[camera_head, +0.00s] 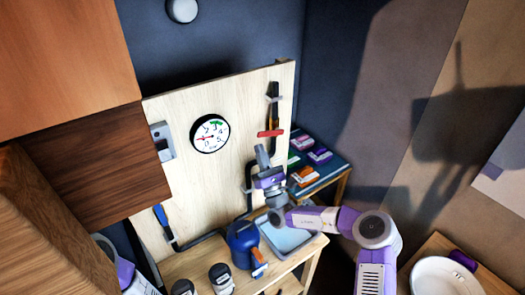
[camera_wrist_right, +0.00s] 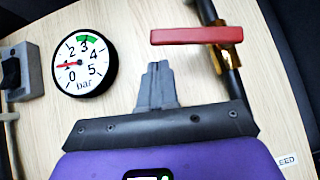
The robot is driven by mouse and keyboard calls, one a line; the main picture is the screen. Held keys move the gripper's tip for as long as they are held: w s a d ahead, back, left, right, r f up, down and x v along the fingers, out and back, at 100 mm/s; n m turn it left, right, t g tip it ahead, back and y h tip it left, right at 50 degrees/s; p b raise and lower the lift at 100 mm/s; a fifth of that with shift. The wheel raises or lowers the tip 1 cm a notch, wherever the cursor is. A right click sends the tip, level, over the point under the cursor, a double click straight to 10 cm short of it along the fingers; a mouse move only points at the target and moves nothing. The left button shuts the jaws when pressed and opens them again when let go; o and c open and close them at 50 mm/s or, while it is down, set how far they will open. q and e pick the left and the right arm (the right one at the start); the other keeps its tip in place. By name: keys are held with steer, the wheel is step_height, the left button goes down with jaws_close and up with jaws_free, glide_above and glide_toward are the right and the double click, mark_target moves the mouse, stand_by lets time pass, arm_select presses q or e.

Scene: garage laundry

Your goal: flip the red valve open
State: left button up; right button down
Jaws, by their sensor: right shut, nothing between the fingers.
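The red valve handle (camera_head: 270,133) sits at the right side of a wooden panel, on a brass fitting of a dark vertical pipe. In the right wrist view the red handle (camera_wrist_right: 197,36) lies horizontal, its right end at the brass body (camera_wrist_right: 230,52) and its free end to the left. My right gripper (camera_head: 262,150) is just below the handle in the head view. In the right wrist view its fingertips (camera_wrist_right: 157,68) are shut and empty, below the handle's left end, with a visible gap. My left gripper is not in view.
A round gauge (camera_head: 209,133) has its red needle pointing left, near 1. A grey switch box (camera_head: 162,142) and a blue-handled pipe (camera_head: 161,216) are on the panel. A blue canister (camera_head: 242,246) and a sink tray (camera_head: 287,238) stand below. Several packets lie on a side shelf (camera_head: 316,190).

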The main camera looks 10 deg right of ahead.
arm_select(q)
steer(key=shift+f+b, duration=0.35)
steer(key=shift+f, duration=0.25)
arm_select(e)
steer(key=a+f+v, duration=0.1)
steer(key=a+v, duration=0.1)
steer(key=v, duration=0.9)
steer(key=shift+d+f, duration=0.15)
steer(key=shift+f, duration=0.05)
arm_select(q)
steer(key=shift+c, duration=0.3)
